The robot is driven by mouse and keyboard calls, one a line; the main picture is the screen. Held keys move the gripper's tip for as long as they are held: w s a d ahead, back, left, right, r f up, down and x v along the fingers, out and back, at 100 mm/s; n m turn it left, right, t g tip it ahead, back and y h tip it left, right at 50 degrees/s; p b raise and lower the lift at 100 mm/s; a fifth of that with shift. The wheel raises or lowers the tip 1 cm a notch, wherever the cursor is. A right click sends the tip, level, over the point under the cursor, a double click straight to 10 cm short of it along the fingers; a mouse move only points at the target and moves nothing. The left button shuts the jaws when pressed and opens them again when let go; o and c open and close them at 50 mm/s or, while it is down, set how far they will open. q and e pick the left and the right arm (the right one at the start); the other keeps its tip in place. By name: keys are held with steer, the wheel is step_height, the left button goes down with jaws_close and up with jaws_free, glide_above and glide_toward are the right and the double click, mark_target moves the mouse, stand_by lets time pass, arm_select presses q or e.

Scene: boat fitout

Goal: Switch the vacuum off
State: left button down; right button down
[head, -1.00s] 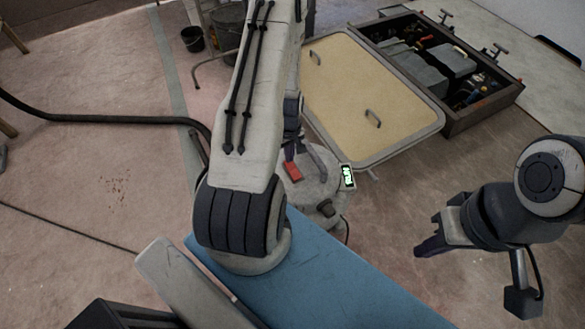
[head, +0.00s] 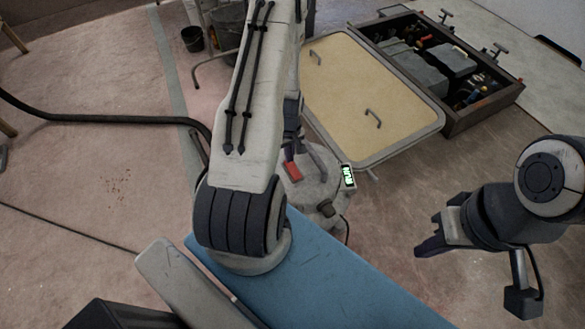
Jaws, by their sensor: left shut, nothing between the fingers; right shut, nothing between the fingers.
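The vacuum (head: 318,190) is a pale round canister on the floor in the middle of the head view, partly hidden by my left arm. A red switch (head: 292,171) shows on its top. A small lit green display (head: 348,177) sits at its right side. My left gripper (head: 291,152) is shut with nothing in it. Its dark tip is just above the red switch; I cannot tell whether they touch. My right gripper (head: 428,235) is shut and empty, off to the right, well apart from the vacuum.
A tan hatch panel with handles (head: 365,90) lies behind the vacuum, beside an open box of tools (head: 490,100). A black hose (head: 110,121) runs left across the floor. A blue surface (head: 310,275) is in front. Buckets (head: 192,39) stand at the back.

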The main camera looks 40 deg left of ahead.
arm_select(q)
steer(key=shift+f+b, duration=0.65)
steer(key=shift+f, duration=0.35)
steer(key=shift+r, duration=0.1)
stand_by(0.3)
step_height(320, 180, up, 7)
steer(key=p, duration=0.6)
stand_by(0.5)
